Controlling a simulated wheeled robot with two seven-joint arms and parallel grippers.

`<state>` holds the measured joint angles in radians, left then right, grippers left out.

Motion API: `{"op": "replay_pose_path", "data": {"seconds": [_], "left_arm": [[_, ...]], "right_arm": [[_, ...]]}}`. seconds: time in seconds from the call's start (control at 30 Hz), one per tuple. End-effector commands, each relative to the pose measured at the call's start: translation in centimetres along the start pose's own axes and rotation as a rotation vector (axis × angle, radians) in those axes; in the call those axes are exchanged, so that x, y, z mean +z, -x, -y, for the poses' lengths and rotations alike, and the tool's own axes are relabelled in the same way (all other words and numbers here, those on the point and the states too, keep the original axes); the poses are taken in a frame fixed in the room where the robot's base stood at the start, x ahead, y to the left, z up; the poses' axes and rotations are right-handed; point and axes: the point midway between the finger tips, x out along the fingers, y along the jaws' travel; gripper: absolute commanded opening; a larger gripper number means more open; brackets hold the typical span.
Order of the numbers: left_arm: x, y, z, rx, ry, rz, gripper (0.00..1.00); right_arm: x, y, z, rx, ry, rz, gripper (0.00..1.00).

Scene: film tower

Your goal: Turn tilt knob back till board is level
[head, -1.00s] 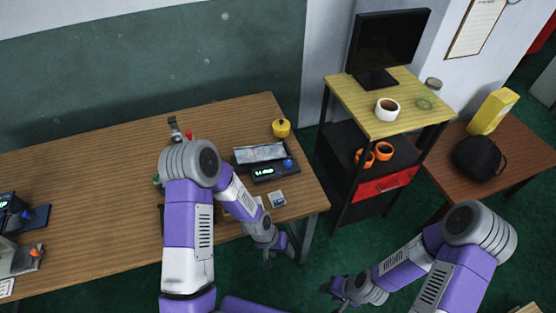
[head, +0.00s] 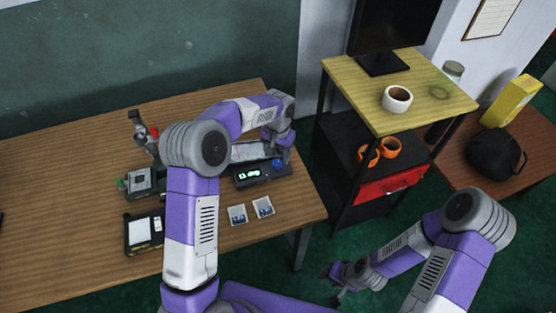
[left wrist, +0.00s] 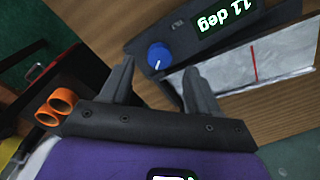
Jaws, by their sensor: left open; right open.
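The tilt device (head: 262,178) is a dark box near the table's right end, with a lit green display. In the left wrist view its display (left wrist: 222,18) appears to read 11 deg, upside down. The blue tilt knob (left wrist: 158,57) is beside the display; it also shows in the head view (head: 277,162). The pale board (left wrist: 285,62) with a red line is partly hidden by my arm in the head view (head: 245,152). My left gripper (left wrist: 158,68) is open, its fingertips either side of the knob's near side. I cannot tell if they touch it. My right gripper (head: 338,284) is open and empty, low beyond the table's right side.
Two small photo cards (head: 250,212) lie in front of the device. A black-and-white unit (head: 144,231) and another device (head: 143,182) stand to the left. A shelf cart (head: 400,120) with tape rolls stands right of the table. The table's left part is clear.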

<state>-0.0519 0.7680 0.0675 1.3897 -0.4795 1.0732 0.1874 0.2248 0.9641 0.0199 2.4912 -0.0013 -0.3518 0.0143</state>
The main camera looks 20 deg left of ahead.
Motion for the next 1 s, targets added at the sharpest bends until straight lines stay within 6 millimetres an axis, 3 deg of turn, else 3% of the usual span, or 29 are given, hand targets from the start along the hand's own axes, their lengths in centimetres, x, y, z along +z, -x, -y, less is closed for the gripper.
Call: {"op": "replay_pose_path", "data": {"seconds": [0.03,0.2,0.6,0.9,1.0], "left_arm": [[0.0,-1.1,0.0,0.001,0.0,0.002,0.61],[0.0,-3.3,0.0,0.0,0.0,0.001,0.61],[0.0,-4.0,0.0,0.001,0.0,-0.001,0.61],[0.0,-4.0,-0.1,0.001,0.0,0.0,0.15],[0.0,-4.0,-0.1,0.001,0.0,-0.001,0.05]], "right_arm": [[0.0,-0.4,-0.2,0.0,0.0,0.0,0.47],[-0.1,-0.9,-0.3,0.0,0.0,0.0,0.47],[-0.1,-1.0,-0.4,0.0,0.0,0.0,0.47],[-0.1,-1.0,-0.4,0.0,0.0,0.0,0.47],[-0.1,-1.0,-0.4,0.0,0.0,0.0,0.47]]}}
